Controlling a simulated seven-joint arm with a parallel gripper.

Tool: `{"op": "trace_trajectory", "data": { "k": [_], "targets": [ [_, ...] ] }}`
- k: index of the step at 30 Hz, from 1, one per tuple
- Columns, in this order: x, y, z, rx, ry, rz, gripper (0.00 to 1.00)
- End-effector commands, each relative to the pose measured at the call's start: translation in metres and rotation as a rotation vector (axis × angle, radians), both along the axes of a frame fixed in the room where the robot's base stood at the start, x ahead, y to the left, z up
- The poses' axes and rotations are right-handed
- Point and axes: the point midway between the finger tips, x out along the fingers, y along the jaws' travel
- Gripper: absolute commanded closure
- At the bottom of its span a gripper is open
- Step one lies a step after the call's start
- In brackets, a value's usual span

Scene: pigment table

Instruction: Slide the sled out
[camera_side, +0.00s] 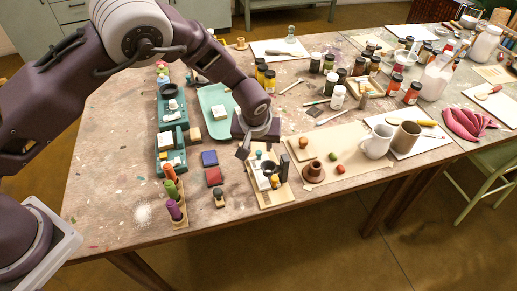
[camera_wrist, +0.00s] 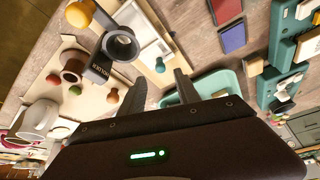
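A small wooden board (camera_side: 268,199) carries a pale tray-like piece with a small teal knob (camera_wrist: 160,65), which I take to be the sled. In the wrist view the pale piece (camera_wrist: 150,47) lies flat in a light frame. A black ring-shaped part (camera_wrist: 121,45) with a dark lettered plate stands beside it, near an orange-yellow knob (camera_wrist: 80,14). My gripper (camera_wrist: 158,88) is open and empty, its two fingers apart. In the wrist view the teal knob appears just ahead of and between the fingertips. In the side view my gripper is above the board's far end, partly hiding it.
A blue pad (camera_side: 209,158) and a red pad (camera_side: 214,176) lie left of the board. A teal tray (camera_side: 210,97) lies behind it, with teal fixtures (camera_side: 172,108) farther left. A brown spool-shaped stand (camera_side: 314,172) and a white mug (camera_side: 378,143) are to the right.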

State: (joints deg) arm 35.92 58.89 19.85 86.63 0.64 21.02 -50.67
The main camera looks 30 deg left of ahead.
Motion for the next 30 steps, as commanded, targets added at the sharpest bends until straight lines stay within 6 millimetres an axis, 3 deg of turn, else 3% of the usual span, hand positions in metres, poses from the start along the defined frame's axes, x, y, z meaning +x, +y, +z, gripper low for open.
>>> {"op": "trace_trajectory", "data": {
  "k": [3, 7, 16, 22, 30],
  "targets": [
    [0.008, 0.005, -0.022, 0.002, 0.003, 0.001, 0.61],
    [0.014, 0.007, -0.037, 0.001, 0.003, 0.001, 0.61],
    [0.016, 0.007, -0.041, 0.0, 0.002, 0.0, 0.61],
    [0.015, 0.007, -0.041, 0.0, 0.002, 0.0, 1.0],
    [0.016, 0.007, -0.041, 0.0, 0.003, 0.0, 1.0]
  ]
}}
